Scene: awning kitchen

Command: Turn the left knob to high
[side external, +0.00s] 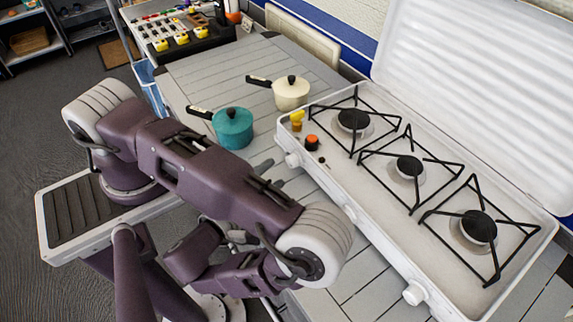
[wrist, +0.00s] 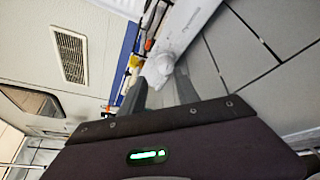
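The white stove (side external: 330,190) has white knobs along its front edge. The left knob (side external: 293,160) is at the end nearest the pots. In the wrist view a white knob (wrist: 158,72) sits just beyond and between my fingertips, with the stove's white front running up behind it. My gripper (wrist: 158,88) is open, its two fingers apart, pointing at the knob. I cannot tell whether either finger touches it. In the side view my gripper is mostly hidden behind my arm; only dark finger parts show close to the left knob. The knob's marking is not readable.
Another knob (side external: 415,293) is at the stove's far right; one between is partly visible. A teal pot (side external: 233,128) and a cream pot (side external: 291,93) stand on the slatted counter (side external: 215,80). A yellow shaker (side external: 297,120) and an orange-topped jar (side external: 312,143) stand on the stove's left end.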

